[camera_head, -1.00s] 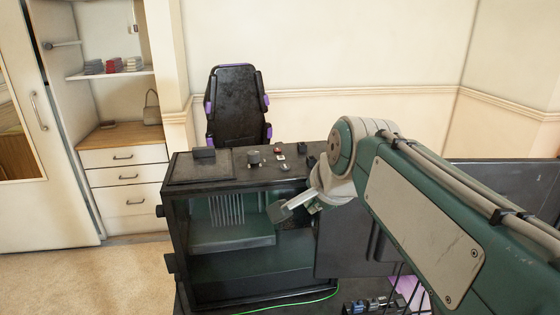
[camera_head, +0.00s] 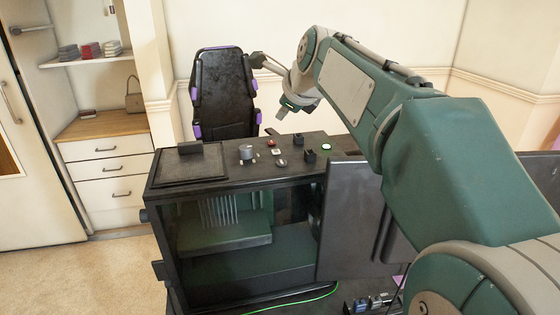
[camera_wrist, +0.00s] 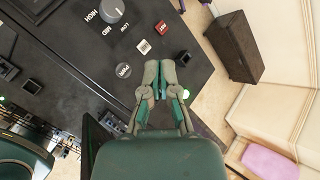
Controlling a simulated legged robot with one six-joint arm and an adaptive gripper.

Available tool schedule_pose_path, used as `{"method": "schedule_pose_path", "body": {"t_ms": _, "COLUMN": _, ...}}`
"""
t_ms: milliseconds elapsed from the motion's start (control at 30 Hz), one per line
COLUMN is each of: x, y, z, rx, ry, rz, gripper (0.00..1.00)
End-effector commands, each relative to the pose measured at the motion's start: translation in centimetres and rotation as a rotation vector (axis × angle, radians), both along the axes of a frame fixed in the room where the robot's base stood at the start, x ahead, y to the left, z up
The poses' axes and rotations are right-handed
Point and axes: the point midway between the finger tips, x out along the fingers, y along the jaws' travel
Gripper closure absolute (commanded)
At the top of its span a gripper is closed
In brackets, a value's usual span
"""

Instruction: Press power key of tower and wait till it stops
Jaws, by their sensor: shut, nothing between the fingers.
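The black tower (camera_head: 215,180) stands with its control panel on top and an open or see-through side facing me. Its round grey power key, labelled PWR in the wrist view (camera_wrist: 123,70), shows on the panel in the head view (camera_head: 282,163). My gripper (camera_head: 283,114) is raised above the panel's far side, apart from it. In the wrist view its shut, empty fingers (camera_wrist: 160,82) appear just right of the power key, which is not covered. A white key (camera_wrist: 144,46) and red key (camera_wrist: 161,27) lie close by.
A HIGH/MID/LOW knob (camera_wrist: 112,10) and black blocks (camera_head: 310,155) stick up from the panel. A small round green-white light (camera_head: 326,147) is near its right edge. A dark monitor-like panel (camera_head: 350,220) stands at the right. A black and purple chair (camera_head: 225,95) is behind.

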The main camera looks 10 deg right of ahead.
Motion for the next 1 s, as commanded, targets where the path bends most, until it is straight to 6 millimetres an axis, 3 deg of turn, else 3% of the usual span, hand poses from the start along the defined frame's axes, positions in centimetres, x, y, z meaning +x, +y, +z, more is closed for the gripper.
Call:
{"method": "schedule_pose_path", "body": {"t_ms": 267, "x": 0.0, "y": 0.0, "z": -1.2, "rx": 0.0, "ry": 0.002, "rz": 0.001, "gripper": 1.0}}
{"method": "schedule_pose_path", "body": {"t_ms": 733, "x": -0.1, "y": 0.0, "z": -7.1, "rx": -0.001, "ry": 0.002, "rz": 0.001, "gripper": 1.0}}
{"method": "schedule_pose_path", "body": {"t_ms": 1000, "x": 0.0, "y": 0.0, "z": -8.8, "rx": -0.001, "ry": 0.001, "rz": 0.002, "gripper": 1.0}}
